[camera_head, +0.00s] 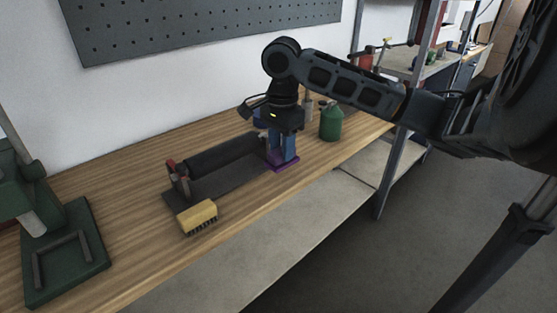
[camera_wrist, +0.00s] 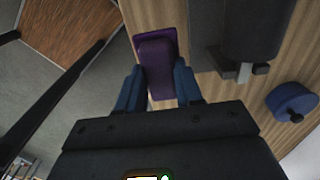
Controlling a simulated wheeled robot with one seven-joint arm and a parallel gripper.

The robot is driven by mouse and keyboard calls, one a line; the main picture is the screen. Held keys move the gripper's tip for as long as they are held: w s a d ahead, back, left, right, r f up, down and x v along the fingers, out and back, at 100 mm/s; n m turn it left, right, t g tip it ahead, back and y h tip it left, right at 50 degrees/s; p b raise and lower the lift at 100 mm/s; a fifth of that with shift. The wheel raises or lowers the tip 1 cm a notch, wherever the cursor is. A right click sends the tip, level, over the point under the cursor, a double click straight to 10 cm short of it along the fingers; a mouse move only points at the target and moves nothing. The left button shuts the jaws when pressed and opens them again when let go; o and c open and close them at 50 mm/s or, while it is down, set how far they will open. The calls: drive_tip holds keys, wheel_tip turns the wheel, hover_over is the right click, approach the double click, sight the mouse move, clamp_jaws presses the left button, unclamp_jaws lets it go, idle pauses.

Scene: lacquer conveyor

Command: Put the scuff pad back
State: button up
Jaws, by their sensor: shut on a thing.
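My gripper (camera_head: 283,156) points down over the workbench with its blue fingers close to the bench top. In the wrist view, the fingers (camera_wrist: 157,75) are shut on a dark purple block (camera_wrist: 156,52), which I take as the scuff pad. A flat purple piece (camera_head: 287,167) lies on the bench right beneath the fingers, and its edge shows around the block in the wrist view (camera_wrist: 169,32). I cannot tell whether the block touches it. In the head view the fingers mostly hide the block.
A dark conveyor (camera_head: 232,181) with a black roller lies left of my gripper. A yellow brush (camera_head: 198,215) sits at its near-left end. A green container (camera_head: 331,124) stands to the right. A green press (camera_head: 75,255) stands far left. A blue round thing (camera_wrist: 290,100) shows in the wrist view.

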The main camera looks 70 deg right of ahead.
sight(278, 162)
drive_tip(key=shift+w+a+f, duration=0.1)
drive_tip(key=shift+w+f, duration=0.25)
drive_tip(key=shift+f, duration=1.9)
drive_tip(key=shift+f, duration=0.15)
drive_tip(key=o, duration=0.9)
drive_tip(key=shift+o, duration=0.2)
wheel_tip(278, 162, up, 12)
drive_tip(key=shift+r, duration=0.2)
